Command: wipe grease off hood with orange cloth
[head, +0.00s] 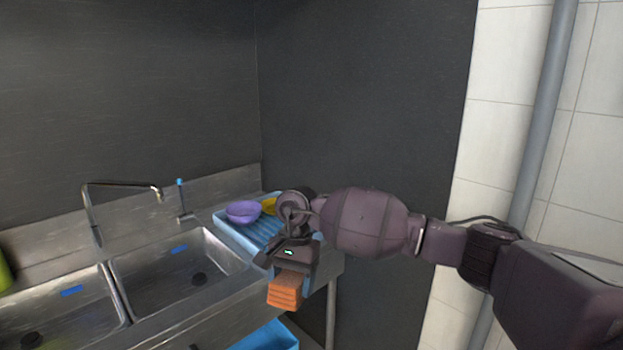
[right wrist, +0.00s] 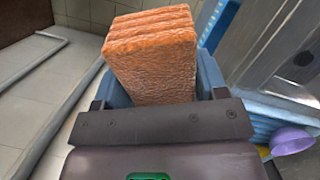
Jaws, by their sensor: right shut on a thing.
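The orange cloth (head: 285,290) is a folded, layered block with a rough surface. My right gripper (head: 290,272) is shut on it and holds it in the air in front of the counter's right end. In the right wrist view the cloth (right wrist: 153,58) stands out between the two blue-grey fingers of my right gripper (right wrist: 155,90). My left gripper is in neither view. No hood shows in either view, and no grease can be made out.
A steel double sink (head: 180,268) with a tap (head: 122,185) is at the left. A blue rack (head: 233,232) on the counter holds a purple bowl (head: 243,212) and a yellow bowl (head: 269,206). A blue bin (head: 268,338) stands below. A grey pipe (head: 545,110) runs up the tiled wall.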

